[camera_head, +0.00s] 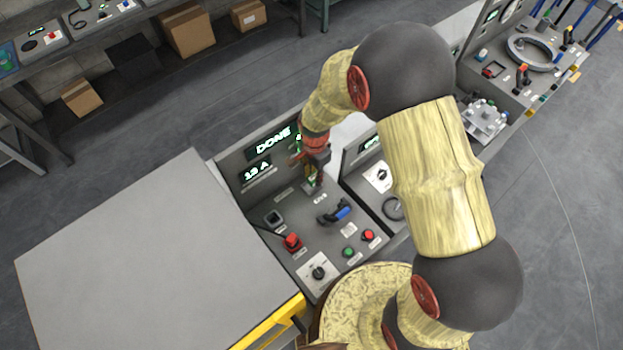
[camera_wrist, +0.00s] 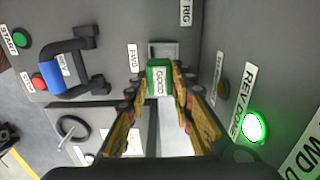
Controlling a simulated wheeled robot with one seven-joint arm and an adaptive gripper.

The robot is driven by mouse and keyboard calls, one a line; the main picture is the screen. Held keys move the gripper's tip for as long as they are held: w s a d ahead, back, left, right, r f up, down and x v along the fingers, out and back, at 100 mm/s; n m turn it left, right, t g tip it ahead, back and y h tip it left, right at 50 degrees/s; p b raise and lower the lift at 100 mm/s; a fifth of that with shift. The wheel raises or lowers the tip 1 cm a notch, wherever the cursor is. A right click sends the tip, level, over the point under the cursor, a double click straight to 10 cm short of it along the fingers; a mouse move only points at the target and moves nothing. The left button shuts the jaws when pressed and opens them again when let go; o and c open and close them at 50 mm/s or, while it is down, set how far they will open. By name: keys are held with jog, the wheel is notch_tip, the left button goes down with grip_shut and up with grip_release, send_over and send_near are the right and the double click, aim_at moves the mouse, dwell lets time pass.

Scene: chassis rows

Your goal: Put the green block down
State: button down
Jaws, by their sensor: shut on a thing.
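The green block (camera_wrist: 158,80), with a white label reading "GOOD", is between the two fingers of my gripper (camera_wrist: 157,88) in the wrist view. My gripper is shut on it. Just beyond the block is a small grey square recess (camera_wrist: 165,50) in the panel, near a "FWD" label; I cannot tell whether the block touches it. In the head view my gripper (camera_head: 314,178) is low over the grey console, in front of its display face, and the block is mostly hidden there.
A green lamp (camera_wrist: 254,127) glows beside "REV DONE". A bare grey flat top (camera_head: 140,250) stands left of the console.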

aim_at(312, 176)
jog(key=shift+w+a+f, duration=0.1)
jog(key=shift+a+f, duration=0.2)
jog(key=shift+f, duration=0.05)
jog(key=shift+a+f, duration=0.1)
jog(key=shift+f, duration=1.55)
jog(key=shift+f, duration=0.1)
jog(key=c, duration=1.5)
grip_release()
jog(key=shift+w, duration=0.1)
jog(key=shift+c, duration=0.2)
